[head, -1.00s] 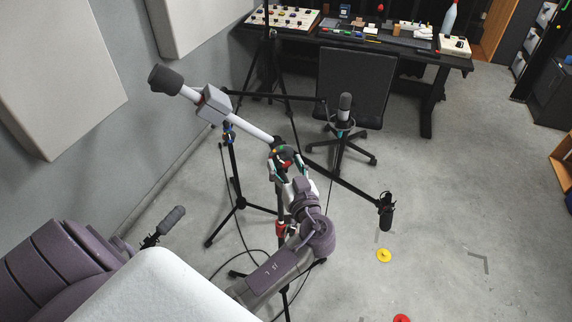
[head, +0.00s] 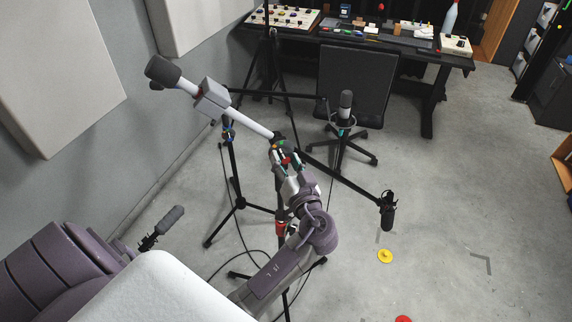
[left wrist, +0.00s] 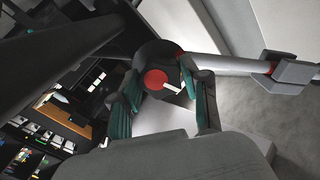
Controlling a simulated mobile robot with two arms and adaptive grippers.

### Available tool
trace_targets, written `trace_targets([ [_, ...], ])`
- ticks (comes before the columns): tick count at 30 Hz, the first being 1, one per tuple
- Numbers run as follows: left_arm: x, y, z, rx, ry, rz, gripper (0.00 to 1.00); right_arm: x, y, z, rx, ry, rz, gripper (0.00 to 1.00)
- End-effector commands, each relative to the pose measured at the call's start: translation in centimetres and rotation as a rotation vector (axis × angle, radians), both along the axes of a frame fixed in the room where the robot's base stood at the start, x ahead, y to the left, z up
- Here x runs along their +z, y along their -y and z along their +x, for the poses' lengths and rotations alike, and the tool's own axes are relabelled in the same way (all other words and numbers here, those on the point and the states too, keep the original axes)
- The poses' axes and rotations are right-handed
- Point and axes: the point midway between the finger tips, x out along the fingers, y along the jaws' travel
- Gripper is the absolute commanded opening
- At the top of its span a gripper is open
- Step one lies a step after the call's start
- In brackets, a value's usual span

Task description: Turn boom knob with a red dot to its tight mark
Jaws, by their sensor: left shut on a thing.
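The boom knob (left wrist: 148,59) is a dark round knob with a red disc on its face and a white pointer (left wrist: 173,88) at lower right in the left wrist view. My left gripper (head: 287,161) is at the joint of the boom stand in the head view, its fingers on opposite sides of the knob and shut on it. The boom (head: 250,127) slopes down to the right through this joint, with a dark counterweight (head: 162,71) at its upper end. The tight mark cannot be made out. My right gripper is not in view.
A second stand (head: 236,180) is close behind on the left. A black microphone (head: 388,212) hangs at right from a thin arm, and another microphone (head: 345,105) is before the chair (head: 352,75). Cables lie on the floor. The floor at right is mostly clear.

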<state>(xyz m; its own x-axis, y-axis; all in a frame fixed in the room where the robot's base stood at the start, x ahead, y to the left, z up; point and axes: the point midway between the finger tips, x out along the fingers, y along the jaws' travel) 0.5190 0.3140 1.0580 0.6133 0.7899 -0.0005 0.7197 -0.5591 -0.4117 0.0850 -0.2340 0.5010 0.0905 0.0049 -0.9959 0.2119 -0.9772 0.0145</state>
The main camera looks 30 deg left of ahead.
Motion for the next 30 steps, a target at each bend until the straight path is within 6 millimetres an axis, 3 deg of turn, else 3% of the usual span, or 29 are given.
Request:
trace_targets([
  [15, 0.1, 0.0, -0.01, -0.001, -0.253, 0.198, 0.11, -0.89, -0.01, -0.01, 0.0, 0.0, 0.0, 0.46],
  [30, 0.17, 0.0, 0.0, -0.001, -0.296, 0.233, 0.11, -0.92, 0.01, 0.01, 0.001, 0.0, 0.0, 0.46],
])
